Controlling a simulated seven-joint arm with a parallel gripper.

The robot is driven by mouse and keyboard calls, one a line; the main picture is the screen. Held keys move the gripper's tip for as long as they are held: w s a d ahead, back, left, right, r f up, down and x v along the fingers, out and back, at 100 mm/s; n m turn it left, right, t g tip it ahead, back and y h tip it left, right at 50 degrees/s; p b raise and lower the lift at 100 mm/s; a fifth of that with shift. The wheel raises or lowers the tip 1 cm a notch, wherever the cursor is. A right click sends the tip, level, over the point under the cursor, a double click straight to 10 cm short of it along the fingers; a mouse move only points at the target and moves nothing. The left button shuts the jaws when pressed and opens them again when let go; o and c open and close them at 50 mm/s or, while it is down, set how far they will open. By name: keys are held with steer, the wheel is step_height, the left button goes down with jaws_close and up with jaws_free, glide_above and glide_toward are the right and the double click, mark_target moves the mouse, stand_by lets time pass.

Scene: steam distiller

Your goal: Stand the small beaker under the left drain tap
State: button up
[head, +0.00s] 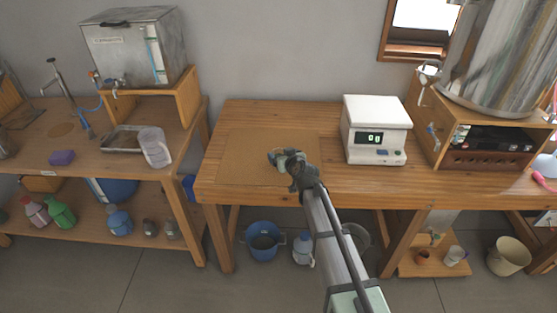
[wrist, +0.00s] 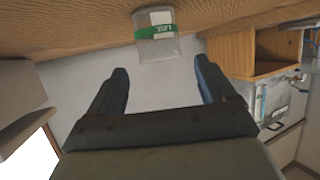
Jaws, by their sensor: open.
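A small clear beaker (wrist: 158,45) with a green label band stands on the wooden bench, seen upside down in the wrist view. It is just beyond and between the fingertips of my gripper (wrist: 163,68). My gripper is open, with nothing between its fingers. In the head view my gripper (head: 283,158) is low over the brown mat (head: 240,160), and it largely hides the beaker there. A tap (head: 109,84) shows at the lower front of the grey metal tank (head: 133,45) on the left. I cannot tell whether this is the left drain tap.
A white scale (head: 374,128) stands right of the mat. A large metal drum (head: 495,50) sits on a wooden box farther right. A floor gap separates the benches.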

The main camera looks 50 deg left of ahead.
mark_target(277, 151)
steer(key=x, duration=0.5)
steer(key=shift+s+d+f, duration=0.1)
steer(key=shift+d+f, duration=0.05)
steer(key=shift+f, duration=0.05)
steer(key=c, duration=1.2)
steer(key=shift+o, duration=0.2)
step_height(277, 151, up, 10)
